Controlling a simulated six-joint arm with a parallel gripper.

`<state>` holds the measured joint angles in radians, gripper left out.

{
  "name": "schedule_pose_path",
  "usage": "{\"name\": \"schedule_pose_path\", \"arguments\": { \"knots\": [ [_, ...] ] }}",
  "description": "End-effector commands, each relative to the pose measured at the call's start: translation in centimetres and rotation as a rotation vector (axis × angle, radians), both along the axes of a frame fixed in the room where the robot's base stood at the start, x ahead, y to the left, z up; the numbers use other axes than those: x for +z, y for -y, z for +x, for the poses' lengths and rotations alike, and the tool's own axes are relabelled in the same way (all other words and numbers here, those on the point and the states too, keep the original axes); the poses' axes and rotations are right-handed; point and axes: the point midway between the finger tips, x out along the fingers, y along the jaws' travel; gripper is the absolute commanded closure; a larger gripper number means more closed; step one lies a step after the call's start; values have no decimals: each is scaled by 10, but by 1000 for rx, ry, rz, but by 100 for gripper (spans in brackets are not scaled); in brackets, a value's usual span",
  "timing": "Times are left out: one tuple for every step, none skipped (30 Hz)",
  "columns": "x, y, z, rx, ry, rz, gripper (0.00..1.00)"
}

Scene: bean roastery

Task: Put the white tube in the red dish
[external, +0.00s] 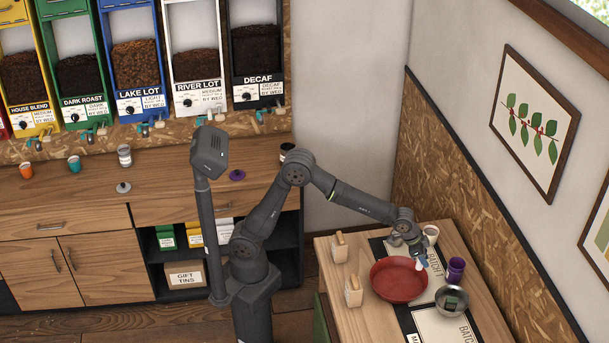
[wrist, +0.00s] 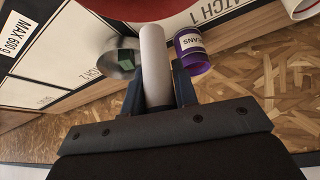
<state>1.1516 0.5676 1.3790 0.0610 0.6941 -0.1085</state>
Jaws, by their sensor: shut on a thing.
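The white tube (wrist: 155,65) is held between the two fingers of my gripper (wrist: 158,92) in the wrist view. In the external view my gripper (external: 419,257) is at the right back edge of the red dish (external: 396,284), with a little of the tube (external: 422,265) showing below it. The dish is wide, round and looks empty. In the wrist view only part of the dish (wrist: 115,8) shows at the top, and the tube's far end overlaps its edge in the picture. I cannot tell the tube's height over the rim.
A purple cup (external: 456,271) and a metal bowl (external: 452,301) stand right of the dish. A white cup (external: 431,233) is behind my gripper. Two wooden items (external: 353,291) (external: 339,248) stand left of it. The wall panel (external: 470,200) borders the table.

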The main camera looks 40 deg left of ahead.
Motion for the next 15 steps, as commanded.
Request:
{"name": "schedule_pose_path", "arguments": {
  "knots": [
    [3, -13, -18, 11, 2, 0, 95],
    [3, -20, -27, 22, 2, 0, 95],
    [3, -30, -38, 36, 2, -2, 95],
    [3, -37, -45, 44, 3, -2, 95],
    [3, -44, -52, 54, 3, -5, 95],
    [3, -53, -61, 64, 3, -5, 95],
    [2, -59, -67, 72, 3, -7, 95],
    [2, -65, -73, 78, 4, -9, 95],
    [1, -72, -79, 86, 2, -11, 95],
    [1, -77, -83, 90, 4, -12, 95],
    [0, -81, -87, 96, 3, -14, 95],
    [0, -86, -91, 101, 3, -15, 95],
    [0, -89, -93, 104, 3, -17, 95],
    [-1, -91, -95, 106, 3, -18, 95],
    [-2, -94, -97, 110, 2, -19, 95]
  ]
}}
